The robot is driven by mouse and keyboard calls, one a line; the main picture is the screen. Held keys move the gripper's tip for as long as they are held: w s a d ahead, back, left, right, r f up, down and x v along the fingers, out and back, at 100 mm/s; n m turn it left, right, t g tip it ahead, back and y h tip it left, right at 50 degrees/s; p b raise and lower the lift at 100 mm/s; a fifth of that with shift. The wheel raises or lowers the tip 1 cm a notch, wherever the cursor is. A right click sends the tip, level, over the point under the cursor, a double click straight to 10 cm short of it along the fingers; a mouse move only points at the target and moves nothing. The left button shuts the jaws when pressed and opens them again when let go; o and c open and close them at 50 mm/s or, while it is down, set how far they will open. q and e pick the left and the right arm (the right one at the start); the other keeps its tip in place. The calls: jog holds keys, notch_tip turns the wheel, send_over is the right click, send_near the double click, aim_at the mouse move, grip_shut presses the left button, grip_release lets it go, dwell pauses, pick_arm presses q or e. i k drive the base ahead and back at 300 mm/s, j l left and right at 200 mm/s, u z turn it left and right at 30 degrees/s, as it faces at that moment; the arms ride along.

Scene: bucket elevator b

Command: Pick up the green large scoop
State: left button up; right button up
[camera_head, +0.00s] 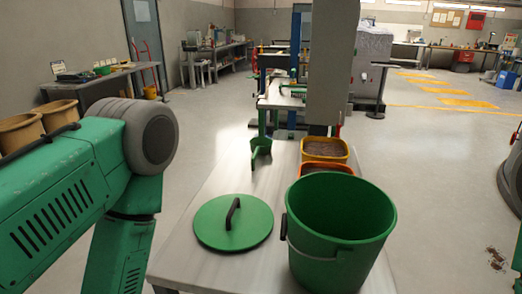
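A green scoop (261,148) stands at the far left part of the grey table (212,182). Its shape is small and partly unclear from here. A large green bucket (335,248) stands on the table at the near right. It looks empty as far as I see into it. A round green lid (234,223) with a black handle lies flat to the left of the bucket. My green arm comes in from the left, and its lower part runs out of the picture. Neither of my grippers is in view.
Behind the bucket, a yellow-rimmed container (325,149) with brown contents and an orange-rimmed container (312,168) stand on the table. A tall grey column (331,65) rises behind them. Tan pots (20,133) show at the far left. Table surface between lid and scoop is clear.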

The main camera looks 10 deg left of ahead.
aim_at(258, 151)
jog(key=k+j+u, duration=0.1)
jog(key=k+u, duration=0.15)
jog(key=k, duration=0.4)
jog(key=j+u, duration=0.15)
jog(key=u, duration=1.85)
jog(key=i+u, duration=0.2)
jog(key=i, duration=1.3)
jog(key=i+l+z, duration=0.2)
jog(key=z, duration=0.25)
jog(key=i+z, duration=0.85)
jog(key=i+j+z, duration=0.2)
jog(key=z, duration=0.25)
jog(key=i+z, duration=0.3)
jog(key=i, duration=0.6)
jog(key=i+j+z, duration=0.1)
jog(key=i+z, duration=0.15)
jog(key=i, duration=0.7)
jog(key=i+z, duration=0.2)
jog(key=z, duration=1.8)
